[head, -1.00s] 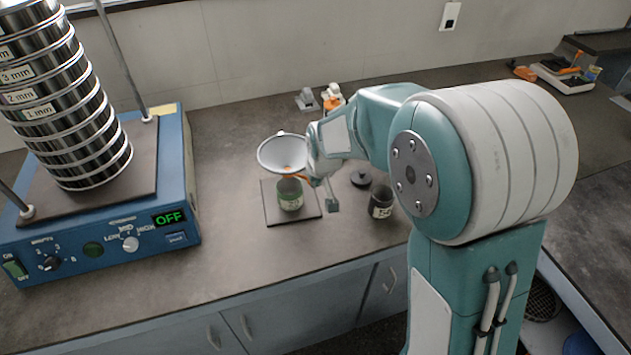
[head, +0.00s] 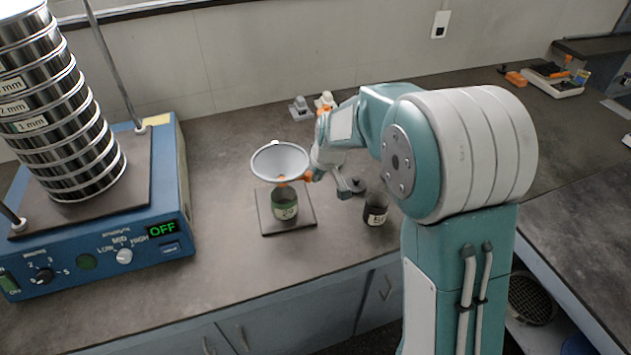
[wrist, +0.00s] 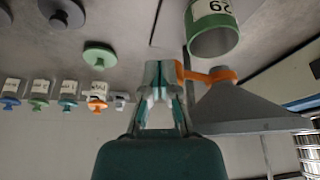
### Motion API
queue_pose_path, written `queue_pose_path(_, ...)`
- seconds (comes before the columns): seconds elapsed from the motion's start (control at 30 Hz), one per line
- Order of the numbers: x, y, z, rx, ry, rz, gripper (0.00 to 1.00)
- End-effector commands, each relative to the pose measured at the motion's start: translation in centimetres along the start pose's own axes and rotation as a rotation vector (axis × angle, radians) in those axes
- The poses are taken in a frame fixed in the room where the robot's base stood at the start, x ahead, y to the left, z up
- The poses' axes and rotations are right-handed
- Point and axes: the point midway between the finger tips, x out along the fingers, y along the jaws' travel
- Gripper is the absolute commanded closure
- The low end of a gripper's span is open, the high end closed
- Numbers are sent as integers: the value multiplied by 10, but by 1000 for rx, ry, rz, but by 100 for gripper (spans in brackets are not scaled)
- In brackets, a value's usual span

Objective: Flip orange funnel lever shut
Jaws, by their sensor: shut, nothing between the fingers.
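The white funnel (head: 280,161) stands above a green-tinted jar (head: 285,205) on a dark square plate (head: 268,222). Its orange lever (head: 307,177) shows at the funnel's right, partly hidden by my arm. In the wrist view, the grey funnel cone (wrist: 240,108) is at the right, with the orange lever (wrist: 210,76) sticking out left from its neck. My gripper (wrist: 160,72) is shut and empty, with its fingertips beside the lever's left end; I cannot tell whether they touch. In the head view my gripper (head: 346,188) is small, right of the funnel.
Several small labelled bottles (wrist: 68,92) show in the wrist view.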

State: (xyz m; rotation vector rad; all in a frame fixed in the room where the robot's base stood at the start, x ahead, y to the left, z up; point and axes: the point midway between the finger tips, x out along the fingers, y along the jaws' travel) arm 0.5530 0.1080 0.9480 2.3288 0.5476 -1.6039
Motion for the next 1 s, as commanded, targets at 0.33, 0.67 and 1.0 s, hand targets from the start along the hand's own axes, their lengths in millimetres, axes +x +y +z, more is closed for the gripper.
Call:
queue_pose_path(0.33,8,12,-18,-260,-1,-101,100)
queue_pose_path(0.67,7,11,-20,-292,0,-112,100)
queue_pose_path(1.0,6,-2,-16,-291,-1,-112,100)
